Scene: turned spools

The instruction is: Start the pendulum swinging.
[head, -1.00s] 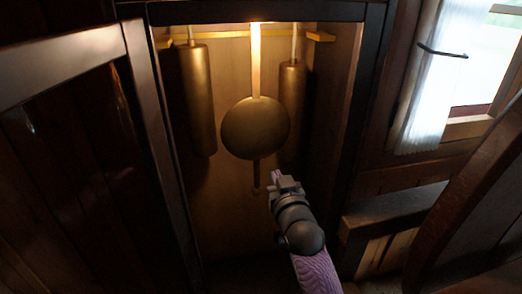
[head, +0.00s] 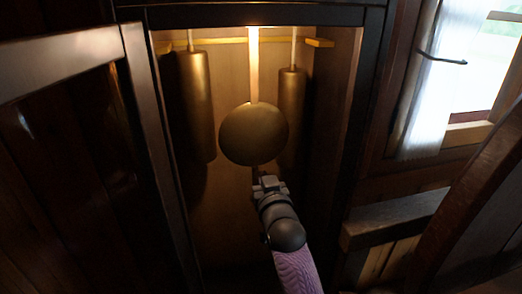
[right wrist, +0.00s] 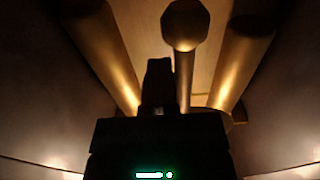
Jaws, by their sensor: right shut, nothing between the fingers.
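The pendulum's round brass bob (head: 254,134) hangs on a flat pale rod (head: 254,65) inside the open clock case (head: 225,195). It looks about upright. My right gripper (head: 265,182) is shut and empty just below the bob, in front of the pendulum's lower end, which it mostly hides in the head view. In the right wrist view the lower rod (right wrist: 184,80) and its end knob (right wrist: 184,24) show just right of my shut fingers (right wrist: 158,85). I cannot tell whether they touch. My left gripper is not in view.
Brass cylinder weights hang on the left (head: 197,110) and right (head: 291,115) of the bob. An open dark-framed door (head: 70,60) stands left of the case. A wooden ledge (head: 395,217) and a curved dark wooden piece (head: 470,210) are at right.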

